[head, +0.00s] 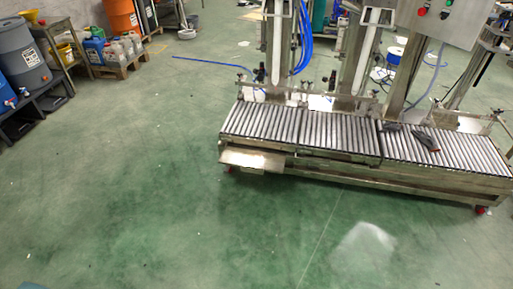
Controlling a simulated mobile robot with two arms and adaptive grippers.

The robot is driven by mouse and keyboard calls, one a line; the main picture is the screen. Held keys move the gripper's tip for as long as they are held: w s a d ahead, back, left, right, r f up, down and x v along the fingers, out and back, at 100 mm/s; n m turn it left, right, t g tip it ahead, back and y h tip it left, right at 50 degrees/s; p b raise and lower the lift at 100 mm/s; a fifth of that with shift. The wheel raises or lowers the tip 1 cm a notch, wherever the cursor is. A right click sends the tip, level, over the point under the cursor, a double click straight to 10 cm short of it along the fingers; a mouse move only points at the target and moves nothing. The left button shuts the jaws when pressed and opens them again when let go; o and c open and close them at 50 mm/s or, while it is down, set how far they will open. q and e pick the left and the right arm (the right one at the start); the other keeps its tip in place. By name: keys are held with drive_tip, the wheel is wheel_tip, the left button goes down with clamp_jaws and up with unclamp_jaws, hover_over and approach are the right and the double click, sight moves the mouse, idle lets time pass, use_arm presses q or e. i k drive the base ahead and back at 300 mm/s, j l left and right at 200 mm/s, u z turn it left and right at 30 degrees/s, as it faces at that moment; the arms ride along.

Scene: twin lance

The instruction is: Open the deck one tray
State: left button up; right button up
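A long metal roller conveyor deck (345,135) stands at the right half of the head view. A flat metal tray-like plate (252,160) sticks out at the front left of its frame, below the rollers. I see no label, so I cannot tell if this is the deck one tray, nor how far it is open. Neither of my grippers is in view.
Dark tools (425,141) lie on the rollers. Metal columns and a control box (440,18) rise behind the conveyor. Drums (22,55) and jugs on a pallet (118,68) stand at the left. The green floor (150,190) before the conveyor is clear.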

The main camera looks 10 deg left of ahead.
sight(250, 158)
drive_tip(key=i+j+z, duration=0.1)
drive_tip(key=i+j, duration=0.15)
drive_tip(key=i+j+z, duration=0.15)
drive_tip(key=i+j, duration=0.15)
drive_tip(key=j, duration=0.2)
drive_tip(key=i+j+z, duration=0.1)
drive_tip(key=j, duration=0.3)
drive_tip(key=i, duration=0.1)
